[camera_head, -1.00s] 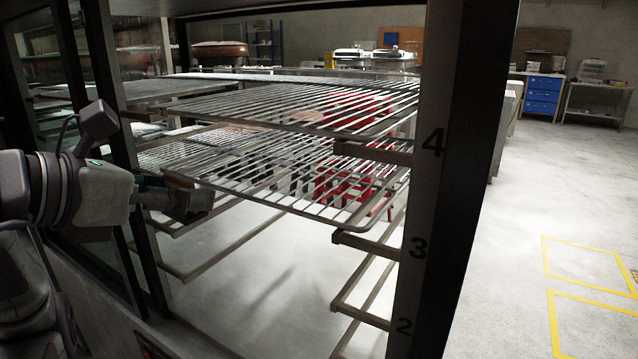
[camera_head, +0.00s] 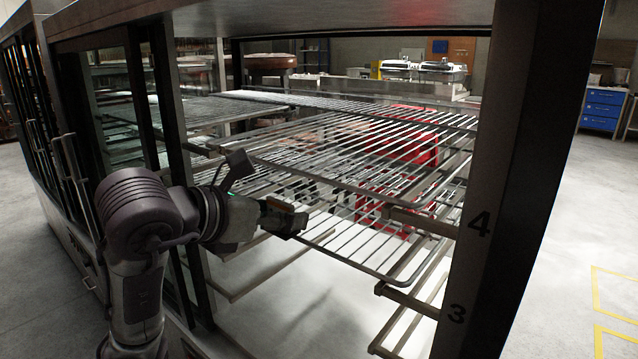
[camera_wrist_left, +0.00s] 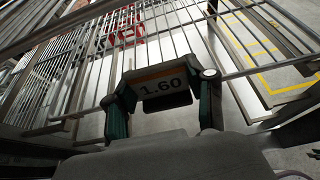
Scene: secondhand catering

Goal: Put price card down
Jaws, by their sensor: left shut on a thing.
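My left gripper (camera_head: 290,217) is shut on the price card (camera_wrist_left: 162,88), which reads 1.60 and has an orange strip along its top. The card sits between the two fingertips in the left wrist view, where the gripper (camera_wrist_left: 162,95) shows from behind. In the head view the gripper is at the left front part of the lower wire shelf (camera_head: 375,262) in the open cabinet. Wire bars show behind the card; I cannot tell whether it touches them. My right gripper is not in view.
An upper wire shelf (camera_head: 350,175) lies close above the lower one. Side rails and a cabinet post (camera_head: 500,200) marked 4 and 3 stand on the right. A dark post bounds the opening on the left. The space below the lower shelf is empty.

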